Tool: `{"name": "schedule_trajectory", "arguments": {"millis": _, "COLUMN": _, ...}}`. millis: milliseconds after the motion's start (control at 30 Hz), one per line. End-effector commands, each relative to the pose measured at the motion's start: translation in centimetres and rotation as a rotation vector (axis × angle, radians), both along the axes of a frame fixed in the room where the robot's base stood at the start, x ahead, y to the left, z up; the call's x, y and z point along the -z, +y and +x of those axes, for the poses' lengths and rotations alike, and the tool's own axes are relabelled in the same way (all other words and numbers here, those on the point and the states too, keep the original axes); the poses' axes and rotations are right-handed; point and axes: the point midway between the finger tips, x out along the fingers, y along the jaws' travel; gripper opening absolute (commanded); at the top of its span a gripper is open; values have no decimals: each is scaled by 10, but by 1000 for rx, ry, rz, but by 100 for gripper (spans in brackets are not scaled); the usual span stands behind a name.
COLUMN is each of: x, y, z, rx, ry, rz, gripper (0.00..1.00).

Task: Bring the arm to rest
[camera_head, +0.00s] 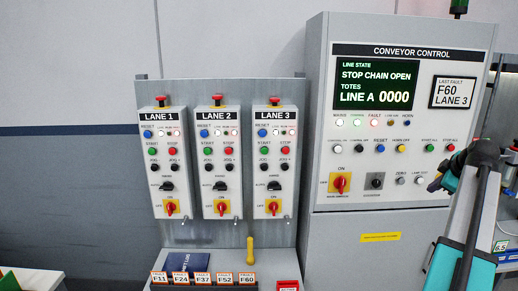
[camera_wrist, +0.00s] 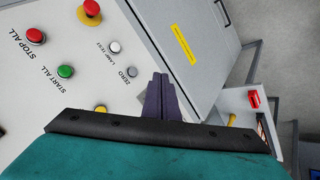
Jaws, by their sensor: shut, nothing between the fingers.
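My gripper (camera_wrist: 161,98) shows in the wrist view as two dark fingers pressed together, shut and empty. Its fingertips appear in front of the lower part of the control panel, near the ZERO knob (camera_wrist: 131,72); I cannot tell the gap to the panel. In the head view my teal and grey arm (camera_head: 466,225) stands at the right edge, in front of the right side of the conveyor control cabinet (camera_head: 330,250). The fingers cannot be made out clearly there.
The cabinet's screen (camera_head: 376,76) reads STOP CHAIN OPEN. A board with three lane boxes (camera_head: 168,165) stands left of it. A yellow handle (camera_head: 250,250) and several fault tags (camera_head: 203,279) are below. The STOP ALL button (camera_wrist: 36,35) is left of my fingers in the wrist view.

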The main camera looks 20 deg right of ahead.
Motion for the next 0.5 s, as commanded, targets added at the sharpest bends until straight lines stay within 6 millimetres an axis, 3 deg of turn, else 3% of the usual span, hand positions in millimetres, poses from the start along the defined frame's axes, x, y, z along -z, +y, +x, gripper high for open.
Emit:
{"name": "schedule_trajectory", "arguments": {"millis": 167, "x": 45, "y": 23, "z": 24, "rx": 5, "ry": 18, "rz": 66, "gripper": 0}}
{"name": "schedule_trajectory", "arguments": {"millis": 500, "x": 173, "y": 101, "z": 79, "rx": 43, "ry": 98, "rz": 247, "gripper": 0}}
